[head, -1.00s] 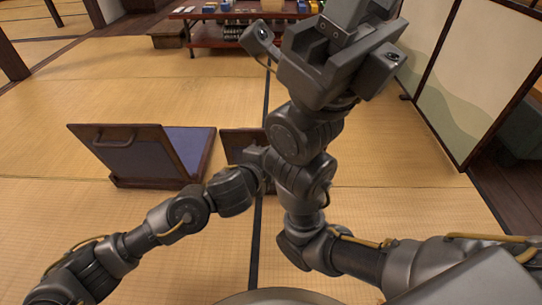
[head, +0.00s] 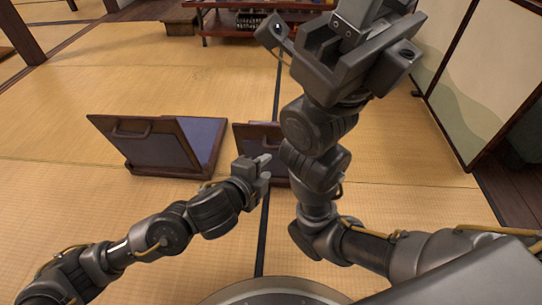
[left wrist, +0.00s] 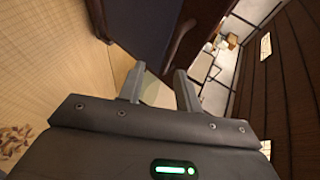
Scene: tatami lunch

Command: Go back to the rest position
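My left gripper (head: 262,165) is low over the tatami, just in front of a small dark wooden box (head: 246,137). In the left wrist view its two fingers (left wrist: 158,82) stand apart with nothing between them. A dark panel and a brown wooden edge (left wrist: 195,25) show beyond the fingers. My right gripper (head: 365,28) is raised at the top of the head view, pointing up and empty as far as seen. Its fingertips are cut off by the frame edge, so its opening is unclear.
An open dark wooden box (head: 147,148) with a handled lid stands on the tatami floor (head: 60,190) to the left. A low reddish table (head: 222,24) is at the back. A sliding screen (head: 480,75) stands at the right. The left floor is largely clear.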

